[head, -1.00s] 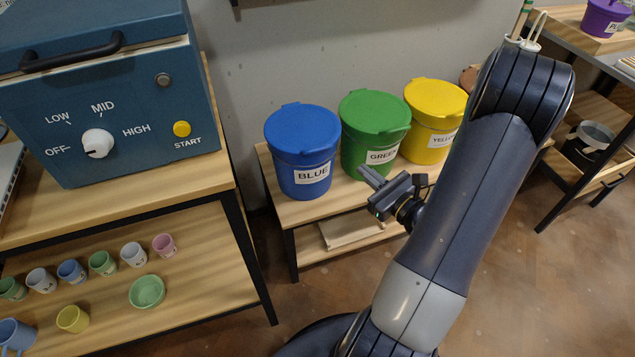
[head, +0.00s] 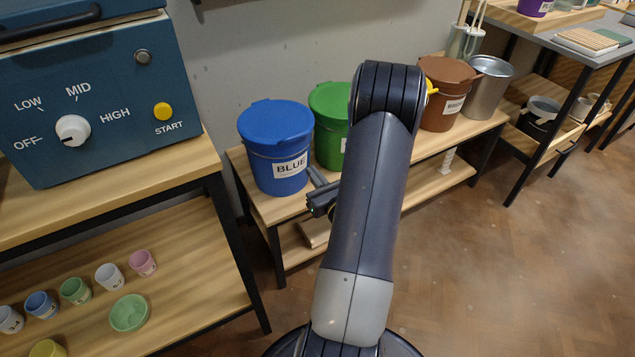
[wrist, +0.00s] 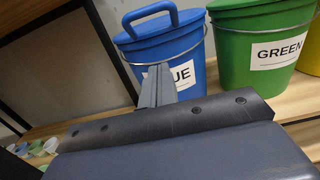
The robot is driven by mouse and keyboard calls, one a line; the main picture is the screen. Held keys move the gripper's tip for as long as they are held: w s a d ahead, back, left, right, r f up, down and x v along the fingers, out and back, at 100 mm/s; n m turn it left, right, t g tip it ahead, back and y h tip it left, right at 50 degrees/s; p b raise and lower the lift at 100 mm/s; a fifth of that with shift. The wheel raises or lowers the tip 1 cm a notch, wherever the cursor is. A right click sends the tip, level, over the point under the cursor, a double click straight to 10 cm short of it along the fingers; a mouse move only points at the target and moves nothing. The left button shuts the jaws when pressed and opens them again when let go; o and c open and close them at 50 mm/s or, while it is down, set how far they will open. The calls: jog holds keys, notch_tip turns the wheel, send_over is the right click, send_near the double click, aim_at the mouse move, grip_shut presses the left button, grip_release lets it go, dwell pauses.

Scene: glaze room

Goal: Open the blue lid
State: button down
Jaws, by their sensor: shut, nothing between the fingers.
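The blue bucket (head: 278,170) stands upright on the low wooden bench, with its blue lid (head: 274,122) on top. In the wrist view the blue bucket (wrist: 168,45) is at upper centre, and a raised blue handle loop (wrist: 150,18) shows at the lid's near side. My gripper (head: 314,177) is to the right of the blue bucket in the head view, partly hidden by my arm. In the wrist view my gripper (wrist: 157,72) has its fingers together and empty, in front of the bucket's label, partly covering it. I cannot tell if they touch.
A green bucket (head: 328,115) stands right beside the blue one. A brown bucket (head: 446,90) and a metal can (head: 488,88) stand farther right. A blue kiln (head: 90,95) on a wooden shelf unit is at left. The floor (head: 480,270) at right is clear.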

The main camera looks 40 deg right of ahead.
aim_at(294, 141)
jog(key=w+r, duration=0.1)
jog(key=w+d+r, duration=0.1)
jog(key=w, duration=0.3)
jog(key=shift+w+d+r, duration=0.15)
jog(key=shift+w+r, duration=0.1)
jog(key=shift+r, duration=0.15)
jog(key=shift+w+r, duration=0.15)
jog(key=shift+r, duration=0.55)
